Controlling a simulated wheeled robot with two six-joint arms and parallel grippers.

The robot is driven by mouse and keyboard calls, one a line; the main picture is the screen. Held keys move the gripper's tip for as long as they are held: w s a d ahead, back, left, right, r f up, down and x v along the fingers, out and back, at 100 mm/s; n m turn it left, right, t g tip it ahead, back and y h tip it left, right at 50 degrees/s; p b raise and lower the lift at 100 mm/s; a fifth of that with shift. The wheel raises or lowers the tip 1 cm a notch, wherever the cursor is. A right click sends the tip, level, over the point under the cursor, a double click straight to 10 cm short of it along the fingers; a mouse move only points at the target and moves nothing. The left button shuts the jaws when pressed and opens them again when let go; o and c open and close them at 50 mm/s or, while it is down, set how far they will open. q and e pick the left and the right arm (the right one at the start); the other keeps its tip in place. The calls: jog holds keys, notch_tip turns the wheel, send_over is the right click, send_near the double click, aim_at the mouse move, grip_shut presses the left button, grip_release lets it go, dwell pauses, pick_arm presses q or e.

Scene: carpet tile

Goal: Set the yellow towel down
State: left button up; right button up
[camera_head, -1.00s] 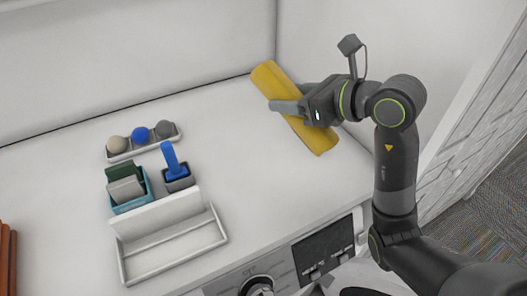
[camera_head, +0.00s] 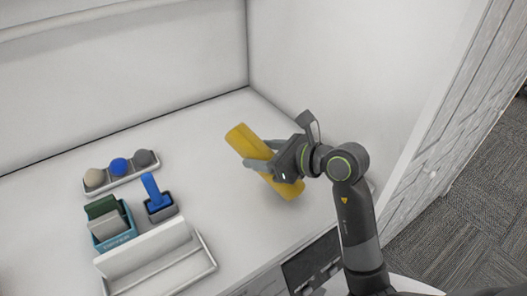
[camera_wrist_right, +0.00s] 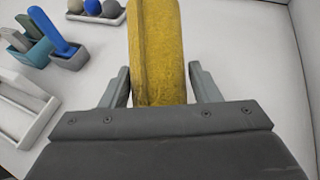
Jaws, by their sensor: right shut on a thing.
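The yellow towel (camera_head: 246,141) is a long rolled or folded bundle near the right wall, over the right part of the white top. My right gripper (camera_head: 264,155) is shut on the towel, with its fingers on either side of it. In the right wrist view the towel (camera_wrist_right: 158,50) runs away between the two fingers (camera_wrist_right: 160,88). I cannot tell whether the towel touches the white top. My left gripper is not in view.
The white top (camera_head: 215,130) is clear around the towel. To the left stand a tray with three balls (camera_head: 119,167), a blue-handled thing in a grey holder (camera_head: 161,206), a teal box (camera_head: 112,232) and a white tray (camera_head: 190,268). Walls rise behind and right.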

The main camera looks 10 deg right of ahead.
jog(key=shift+w+f, duration=0.1)
jog(key=o, duration=0.7)
jog(key=shift+f, duration=0.15)
jog(key=o, duration=0.4)
jog(key=shift+o, duration=0.2)
jog(key=shift+r, duration=0.25)
jog(key=b+v, duration=0.1)
jog(key=v, duration=0.8)
jog(key=shift+f, duration=0.1)
jog(key=shift+v, duration=1.55)
